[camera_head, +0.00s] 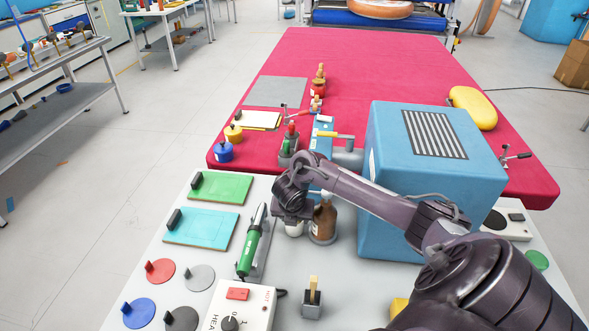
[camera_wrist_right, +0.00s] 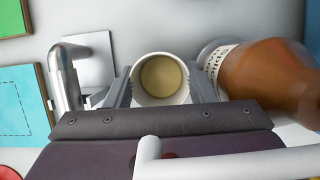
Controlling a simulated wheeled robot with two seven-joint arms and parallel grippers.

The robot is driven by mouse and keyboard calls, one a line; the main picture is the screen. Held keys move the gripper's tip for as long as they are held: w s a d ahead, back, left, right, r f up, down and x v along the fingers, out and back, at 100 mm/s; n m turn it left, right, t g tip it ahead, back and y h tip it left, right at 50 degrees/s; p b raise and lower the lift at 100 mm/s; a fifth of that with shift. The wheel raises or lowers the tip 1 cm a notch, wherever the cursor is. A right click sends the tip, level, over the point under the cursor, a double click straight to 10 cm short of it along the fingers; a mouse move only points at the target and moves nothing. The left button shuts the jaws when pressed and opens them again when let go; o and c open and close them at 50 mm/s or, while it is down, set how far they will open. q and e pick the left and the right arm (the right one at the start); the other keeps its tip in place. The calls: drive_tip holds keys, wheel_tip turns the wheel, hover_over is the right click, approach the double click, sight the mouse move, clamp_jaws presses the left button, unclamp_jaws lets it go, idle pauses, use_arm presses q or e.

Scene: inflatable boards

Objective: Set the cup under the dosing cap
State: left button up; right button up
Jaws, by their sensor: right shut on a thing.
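My right gripper (camera_head: 292,218) is shut on a white cup (camera_head: 293,230), low over the grey worktop. In the right wrist view the cup (camera_wrist_right: 161,80) sits between the two fingers (camera_wrist_right: 161,92), mouth facing the camera, with a pale yellowish inside. A brown bottle (camera_head: 324,222) with a light label stands just right of the cup. In the right wrist view the bottle (camera_wrist_right: 265,78) is close beside the right finger. I cannot clearly make out the dosing cap. My left gripper is out of view.
A green hot-air tool (camera_head: 250,246) lies left of the cup; its metal nozzle (camera_wrist_right: 65,85) shows in the right wrist view. A large blue block (camera_head: 400,225) stands right of the bottle. A white bent tube (camera_wrist_right: 220,162) crosses the wrist view's foreground. A heater box (camera_head: 258,302) stands in front.

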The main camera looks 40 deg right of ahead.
drive_tip(key=shift+f, duration=0.15)
drive_tip(key=o, duration=0.7)
